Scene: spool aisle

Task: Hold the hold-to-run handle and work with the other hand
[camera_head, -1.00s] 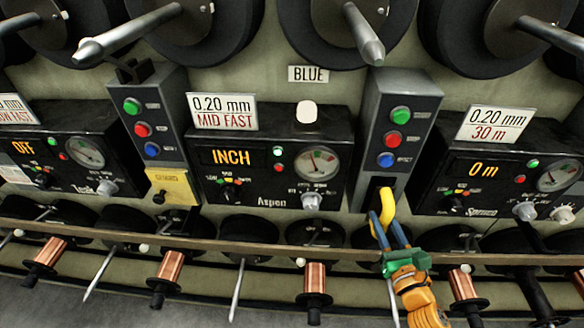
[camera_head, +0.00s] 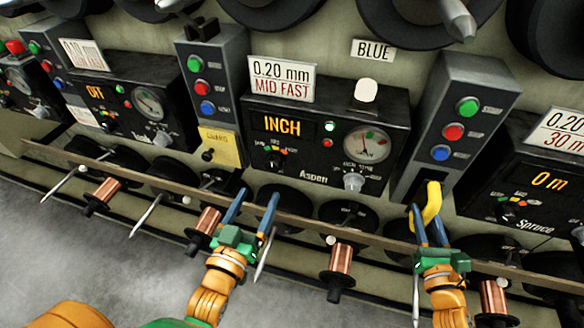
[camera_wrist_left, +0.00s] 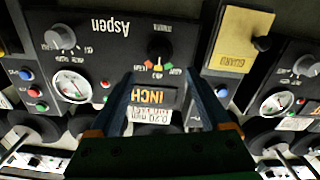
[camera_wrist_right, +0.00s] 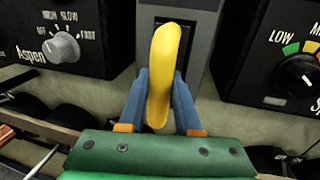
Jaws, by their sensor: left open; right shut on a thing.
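The hold-to-run handle is a yellow curved grip (camera_head: 432,203) below the button column right of the Aspen panel. My right gripper (camera_head: 430,226) is shut on it. In the right wrist view the handle (camera_wrist_right: 163,75) stands between the blue fingers. My left gripper (camera_head: 257,200) is open and empty, below and in front of the Aspen panel (camera_head: 320,178). That panel reads INCH, under a label saying 0.20 mm MID FAST. It has a selector knob (camera_head: 275,164), a gauge and a grey knob (camera_head: 353,182). In the left wrist view the panel (camera_wrist_left: 110,50) appears upside down between and beyond the fingers.
Button columns (camera_head: 460,115) with green, red and blue buttons stand beside the panels. A yellow GUARD plate (camera_head: 219,145) with a black knob is left of Aspen. A rail (camera_head: 160,187) runs below, with copper spools (camera_head: 340,262) and spindles under it. Spruce's panel (camera_head: 525,190) reads 0 m.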

